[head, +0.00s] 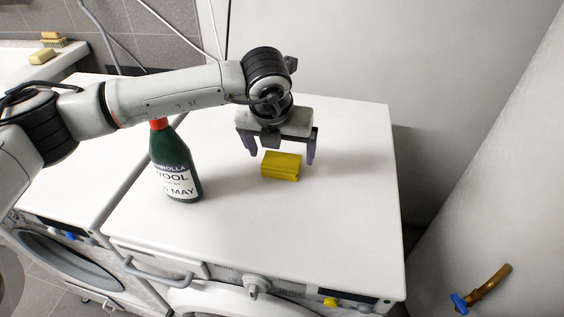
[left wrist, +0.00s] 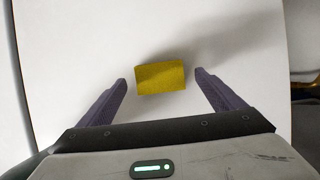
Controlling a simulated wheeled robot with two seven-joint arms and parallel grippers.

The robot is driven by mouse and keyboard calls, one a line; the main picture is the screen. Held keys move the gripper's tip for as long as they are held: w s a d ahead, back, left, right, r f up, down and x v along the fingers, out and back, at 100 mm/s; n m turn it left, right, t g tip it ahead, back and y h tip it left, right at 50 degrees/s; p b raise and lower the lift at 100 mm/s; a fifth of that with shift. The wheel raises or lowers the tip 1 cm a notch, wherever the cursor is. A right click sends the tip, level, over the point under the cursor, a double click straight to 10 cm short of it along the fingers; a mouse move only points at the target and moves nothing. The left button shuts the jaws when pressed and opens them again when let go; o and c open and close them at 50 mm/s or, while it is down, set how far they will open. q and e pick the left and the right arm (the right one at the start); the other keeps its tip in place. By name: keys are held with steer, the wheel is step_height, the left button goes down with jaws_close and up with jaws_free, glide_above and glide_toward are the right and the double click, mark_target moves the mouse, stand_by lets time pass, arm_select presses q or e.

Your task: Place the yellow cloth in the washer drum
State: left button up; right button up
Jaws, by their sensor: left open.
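The yellow cloth (head: 281,166) is a small folded block on the white top of the right-hand washer (head: 335,220). My left gripper (head: 281,158) is open above and just behind it, pointing down. In the left wrist view the cloth (left wrist: 160,77) lies between and slightly beyond the two purple fingertips (left wrist: 160,78), with a gap on each side. My right gripper is not in view.
A dark green bottle (head: 178,165) with a red cap stands left of the cloth, under my left forearm. A second machine (head: 60,190) stands at the left. A brush and sponge (head: 45,52) lie at the back left. A brass tap (head: 485,288) juts out at the lower right.

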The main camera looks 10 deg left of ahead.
mark_target(282, 160)
arm_select(q)
steer(key=shift+p+x, duration=0.3)
steer(key=shift+x, duration=1.7)
steer(key=shift+s, duration=0.2)
steer(key=c, duration=1.2)
